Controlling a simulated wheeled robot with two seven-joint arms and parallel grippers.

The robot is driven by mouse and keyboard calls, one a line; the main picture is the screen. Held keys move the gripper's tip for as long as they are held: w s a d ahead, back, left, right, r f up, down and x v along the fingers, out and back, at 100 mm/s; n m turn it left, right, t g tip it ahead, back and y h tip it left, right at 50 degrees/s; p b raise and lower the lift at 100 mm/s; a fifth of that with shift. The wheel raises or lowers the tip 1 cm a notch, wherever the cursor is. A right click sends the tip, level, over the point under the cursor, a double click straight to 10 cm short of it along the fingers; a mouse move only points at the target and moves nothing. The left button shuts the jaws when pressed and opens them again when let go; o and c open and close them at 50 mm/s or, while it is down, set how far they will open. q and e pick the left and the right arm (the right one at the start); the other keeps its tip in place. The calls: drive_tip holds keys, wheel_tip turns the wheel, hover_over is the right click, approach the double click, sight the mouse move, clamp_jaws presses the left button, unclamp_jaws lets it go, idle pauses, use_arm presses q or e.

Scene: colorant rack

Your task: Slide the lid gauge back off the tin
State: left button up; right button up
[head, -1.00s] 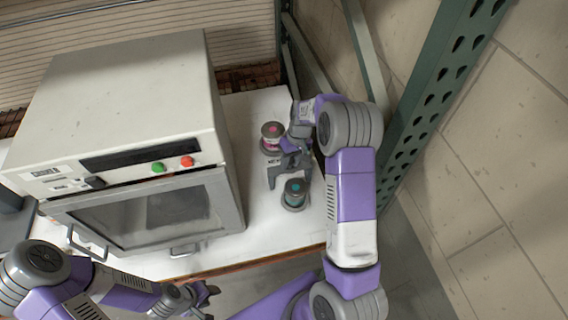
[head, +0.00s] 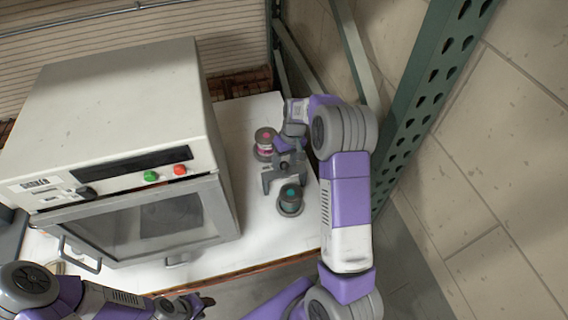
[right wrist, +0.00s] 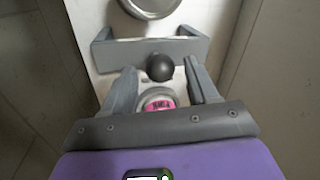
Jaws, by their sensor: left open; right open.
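The lid gauge (head: 269,181) is a grey forked bracket on the white tabletop, its arms pointing toward a grey tin with a teal top (head: 290,195). In the right wrist view the gauge (right wrist: 150,48) carries a black ball knob (right wrist: 160,67). A round grey rim, apparently that tin (right wrist: 150,5), shows beyond the arms, apart from the crossbar. A pink-labelled tin (head: 265,137) stands behind and also shows lower in the wrist view (right wrist: 157,103). My right gripper (head: 290,150) is open, its fingers either side of the knob with gaps. My left gripper (head: 203,302) is open, low in front of the table.
A large pale oven-like cabinet (head: 120,100) with green and red buttons fills the left of the table. A green perforated rack post (head: 425,110) stands close to my right arm. Some bare tabletop (head: 245,215) lies between cabinet and teal-topped tin.

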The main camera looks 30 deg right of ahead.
drive_tip(key=r, duration=0.2)
drive_tip(key=d+r, duration=0.1)
drive_tip(key=r, duration=0.2)
drive_tip(key=shift+r, duration=0.35)
